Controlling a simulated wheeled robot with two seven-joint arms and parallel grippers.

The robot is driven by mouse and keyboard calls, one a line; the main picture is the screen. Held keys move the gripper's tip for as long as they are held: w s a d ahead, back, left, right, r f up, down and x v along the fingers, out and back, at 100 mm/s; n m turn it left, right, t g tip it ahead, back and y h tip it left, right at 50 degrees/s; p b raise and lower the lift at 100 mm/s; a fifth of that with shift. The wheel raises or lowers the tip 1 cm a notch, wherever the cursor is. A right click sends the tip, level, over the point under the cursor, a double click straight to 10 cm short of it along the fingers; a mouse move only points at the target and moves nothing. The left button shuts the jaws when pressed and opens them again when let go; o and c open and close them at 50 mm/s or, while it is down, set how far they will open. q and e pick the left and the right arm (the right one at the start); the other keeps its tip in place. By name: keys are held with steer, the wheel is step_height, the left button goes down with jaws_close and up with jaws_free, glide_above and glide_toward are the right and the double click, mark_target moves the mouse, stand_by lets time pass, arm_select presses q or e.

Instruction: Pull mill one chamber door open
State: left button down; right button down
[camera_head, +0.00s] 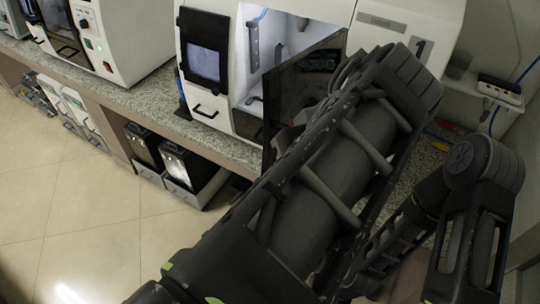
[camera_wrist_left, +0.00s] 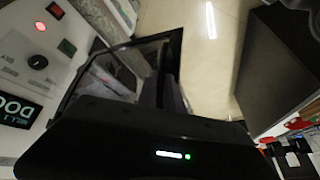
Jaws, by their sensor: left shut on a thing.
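Mill one (camera_head: 400,18) is the white machine with a "1" on its front, at the top of the head view. Its chamber door (camera_head: 290,98) is a dark framed glass panel that stands swung out, with the lit chamber (camera_head: 296,38) showing behind it. In the left wrist view the door (camera_wrist_left: 148,48) is a black frame beside the white control panel (camera_wrist_left: 35,70). My left gripper (camera_wrist_left: 168,90) is shut on the door. The exact grip, probably at the handle, is hard to see. My left arm hides that gripper in the head view. My right gripper is out of view.
A grey granite counter (camera_head: 225,143) carries the mill and another white machine (camera_head: 130,35) at the left. Dark bins (camera_head: 185,165) stand below it. The tiled floor (camera_head: 80,210) at the left is clear. A small cable box (camera_head: 498,88) is at the right wall.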

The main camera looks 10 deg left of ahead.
arm_select(q)
steer(key=shift+w+d+r, duration=0.15)
steer(key=shift+d+r, duration=0.05)
steer(key=c, duration=1.5)
jaws_free()
steer(key=shift+f, duration=0.1)
steer(key=shift+a, duration=0.1)
